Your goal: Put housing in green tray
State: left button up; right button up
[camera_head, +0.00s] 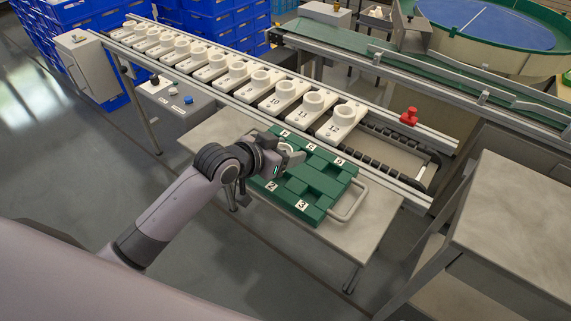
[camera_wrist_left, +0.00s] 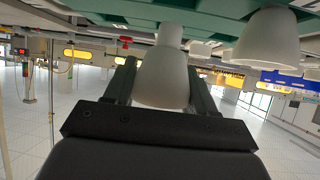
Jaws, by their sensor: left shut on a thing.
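The green tray (camera_head: 325,192) lies on a grey side table, with numbered labels beside its pockets and a metal handle at its right end. My left gripper (camera_head: 283,160) is over the tray's left part. In the left wrist view its two fingers (camera_wrist_left: 163,85) are shut on a smooth white housing (camera_wrist_left: 163,78), with a narrower neck toward the green tray (camera_wrist_left: 120,20). A second white housing (camera_wrist_left: 268,40) stands beside it. In the head view white housing (camera_head: 295,155) shows partly at the fingers; my gripper hides the rest. I cannot tell whether the held housing touches the tray.
A row of white numbered holders with round sockets (camera_head: 338,124) runs along the rack behind the tray. A red button (camera_head: 409,117) is on the rail. A conveyor (camera_head: 440,75) lies behind. A grey table (camera_head: 510,215) stands at right. The side table's front (camera_head: 345,240) is bare.

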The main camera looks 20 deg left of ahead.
pick_arm(q)
jog(key=shift+f, duration=2.15)
jog(key=shift+f, duration=0.1)
jog(key=o, duration=1)
jog(key=shift+o, duration=0.2)
jog(key=v, duration=1.2)
jog(key=s+f+n+y, duration=0.2)
jog(key=s+f+y, duration=0.1)
jog(key=s+f, duration=1.2)
notch_tip(320, 180, down, 2)
jog(key=shift+f+n+g, duration=0.1)
jog(key=shift+n+g, duration=0.2)
jog(key=shift+n, duration=0.1)
